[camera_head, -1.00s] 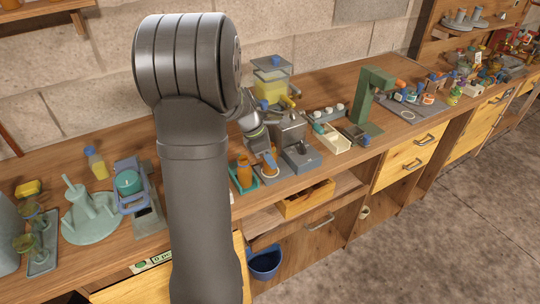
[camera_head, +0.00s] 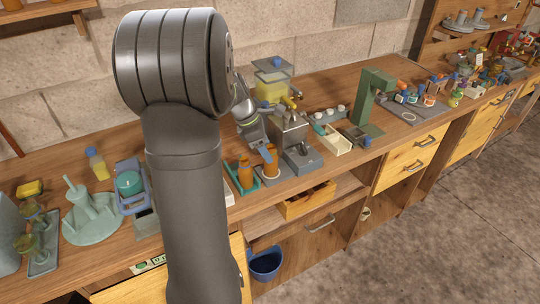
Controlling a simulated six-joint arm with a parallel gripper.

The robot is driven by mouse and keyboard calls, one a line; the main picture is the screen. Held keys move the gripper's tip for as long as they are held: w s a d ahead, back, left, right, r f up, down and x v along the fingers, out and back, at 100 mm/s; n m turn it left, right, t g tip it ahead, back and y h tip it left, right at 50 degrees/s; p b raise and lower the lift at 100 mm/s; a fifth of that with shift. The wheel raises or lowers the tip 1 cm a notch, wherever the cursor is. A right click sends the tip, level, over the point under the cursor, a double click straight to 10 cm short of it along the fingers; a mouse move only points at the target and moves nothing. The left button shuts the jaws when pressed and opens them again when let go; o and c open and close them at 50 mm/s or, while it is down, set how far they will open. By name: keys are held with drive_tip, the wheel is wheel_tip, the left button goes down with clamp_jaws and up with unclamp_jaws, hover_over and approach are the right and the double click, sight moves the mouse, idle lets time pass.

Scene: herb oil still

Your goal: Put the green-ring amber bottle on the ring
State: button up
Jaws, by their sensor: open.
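One amber bottle (camera_head: 245,174) stands upright in a small green tray on the bench. A second amber bottle (camera_head: 271,166) stands just to its right, on a grey base. My gripper (camera_head: 265,146) is open, right above and behind this second bottle, with its upper part partly in view. I cannot tell whether the jaws touch the bottle. The coloured rings on the bottles are too small to make out. A ring-like mark (camera_head: 408,116) shows on the grey mat further right, but I cannot tell if it is the task's ring.
A grey press-like device (camera_head: 299,150) stands close to the right of the gripper. A yellow container with a blue knob (camera_head: 273,85) stands behind. A cream tray (camera_head: 337,141) and a green stand (camera_head: 371,95) are further right. My arm hides part of the bench.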

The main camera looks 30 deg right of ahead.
drive_tip(key=v, duration=0.7)
drive_tip(key=shift+a+r, duration=0.15)
drive_tip(key=shift+r, duration=0.05)
drive_tip(key=x, duration=1.2)
drive_tip(key=shift+f, duration=0.15)
wheel_tip(320, 180, up, 2)
drive_tip(key=shift+r, duration=1.05)
